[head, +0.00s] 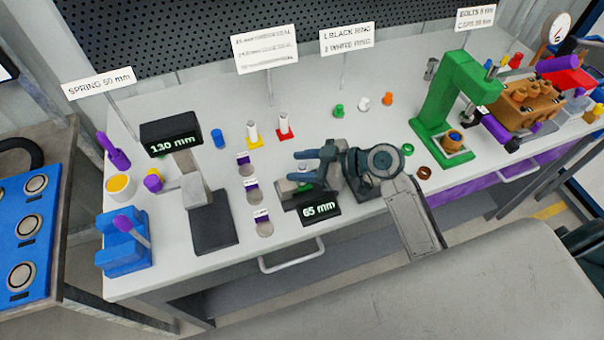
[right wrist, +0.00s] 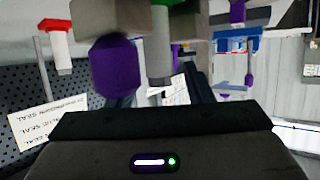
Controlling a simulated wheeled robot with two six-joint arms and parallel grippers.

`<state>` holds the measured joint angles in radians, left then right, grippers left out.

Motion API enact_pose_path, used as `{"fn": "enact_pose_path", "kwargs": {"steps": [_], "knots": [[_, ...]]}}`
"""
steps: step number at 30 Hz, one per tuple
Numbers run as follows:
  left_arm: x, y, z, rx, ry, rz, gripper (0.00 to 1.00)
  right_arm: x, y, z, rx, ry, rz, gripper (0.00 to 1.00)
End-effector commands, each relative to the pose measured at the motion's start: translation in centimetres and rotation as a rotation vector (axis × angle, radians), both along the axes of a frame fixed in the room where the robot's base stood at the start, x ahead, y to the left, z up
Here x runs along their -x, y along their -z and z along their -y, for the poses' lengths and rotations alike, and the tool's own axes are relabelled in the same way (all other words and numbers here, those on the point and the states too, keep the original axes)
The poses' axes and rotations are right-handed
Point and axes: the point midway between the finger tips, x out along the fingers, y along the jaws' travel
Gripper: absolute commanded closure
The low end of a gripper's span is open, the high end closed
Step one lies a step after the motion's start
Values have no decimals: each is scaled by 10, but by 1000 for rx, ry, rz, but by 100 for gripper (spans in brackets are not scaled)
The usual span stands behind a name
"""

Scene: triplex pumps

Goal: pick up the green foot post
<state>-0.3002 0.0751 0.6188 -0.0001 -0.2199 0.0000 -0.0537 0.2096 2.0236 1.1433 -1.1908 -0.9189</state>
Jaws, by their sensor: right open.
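The green foot post shows only in part. In the head view a bit of its green foot (head: 305,187) shows beside the 65 mm gauge (head: 320,210), under my right gripper's fingers. In the right wrist view, which looks upside down, a pale post (right wrist: 160,40) with green at its top stands between the finger lines. My right gripper (head: 298,165) is open, its two blue-grey fingers pointing left above the gauge. Contact between fingers and post cannot be told. My left gripper is not in view.
Posts with a yellow foot (head: 254,137) and a red foot (head: 284,127) stand behind. The 130 mm gauge (head: 213,220) is farther left. A green press (head: 440,110) stands at right.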

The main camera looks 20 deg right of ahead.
Motion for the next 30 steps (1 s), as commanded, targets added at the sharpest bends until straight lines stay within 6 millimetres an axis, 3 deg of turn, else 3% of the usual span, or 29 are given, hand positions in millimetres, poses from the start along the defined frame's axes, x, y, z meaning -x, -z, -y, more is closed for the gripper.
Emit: {"fn": "enact_pose_path", "kwargs": {"steps": [8,15,30], "knots": [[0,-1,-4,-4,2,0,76,-1,1,-1,1,0,-1,53],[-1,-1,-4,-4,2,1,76,-1,1,-1,1,0,-1,100],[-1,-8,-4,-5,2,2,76,-1,-10,-1,0,0,1,100]]}}
